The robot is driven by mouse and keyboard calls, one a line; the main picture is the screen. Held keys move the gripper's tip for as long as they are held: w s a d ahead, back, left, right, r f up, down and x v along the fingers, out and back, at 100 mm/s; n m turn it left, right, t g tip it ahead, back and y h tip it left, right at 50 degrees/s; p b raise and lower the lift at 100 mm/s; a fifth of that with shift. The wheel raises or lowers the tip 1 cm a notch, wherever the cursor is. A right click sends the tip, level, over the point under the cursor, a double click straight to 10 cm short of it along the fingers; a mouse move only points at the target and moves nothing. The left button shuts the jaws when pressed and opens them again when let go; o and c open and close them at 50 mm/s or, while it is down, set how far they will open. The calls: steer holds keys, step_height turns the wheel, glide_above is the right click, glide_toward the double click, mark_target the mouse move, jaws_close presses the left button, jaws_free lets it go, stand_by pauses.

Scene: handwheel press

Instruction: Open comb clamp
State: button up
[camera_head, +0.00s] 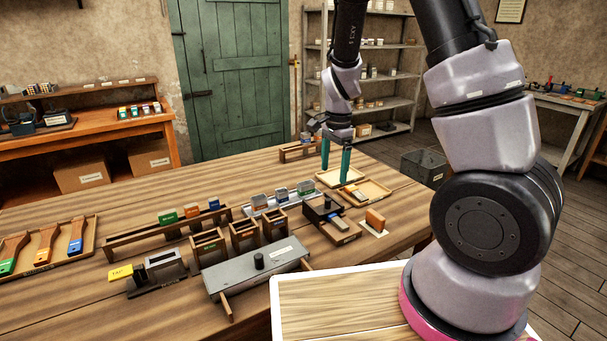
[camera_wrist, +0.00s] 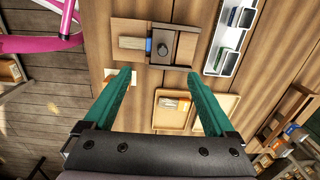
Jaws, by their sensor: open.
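What looks like the comb clamp (camera_head: 318,210) is a dark block with a knob on a wooden base, right of the middle of the table. In the wrist view the clamp (camera_wrist: 185,48) lies ahead of my fingertips, its round knob beside a blue band and a grey-brown block (camera_wrist: 132,43). I cannot tell whether its jaw is closed. My gripper (camera_head: 335,176) is open and empty, its teal fingers pointing down above the shallow trays, farther back than the clamp. In the wrist view my gripper (camera_wrist: 158,76) has its fingers apart, and nothing lies between them.
Two shallow wooden trays (camera_head: 375,187) lie below my gripper. An orange block (camera_head: 375,219) stands right of the clamp. A rack of labelled pieces (camera_head: 281,199) and several small wooden boxes (camera_head: 245,236) stand to its left. A grey knobbed plate (camera_head: 258,278) is nearer the front.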

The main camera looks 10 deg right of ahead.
mark_target(328, 202)
steer(key=shift+w+a+f, duration=0.1)
steer(key=shift+a+f, duration=0.2)
steer(key=shift+f, duration=0.2)
steer(key=shift+w+a+f, duration=0.1)
steer(key=shift+a+f, duration=0.15)
steer(key=shift+f, duration=0.2)
step_height(328, 202, down, 10)
steer(key=shift+r, duration=0.25)
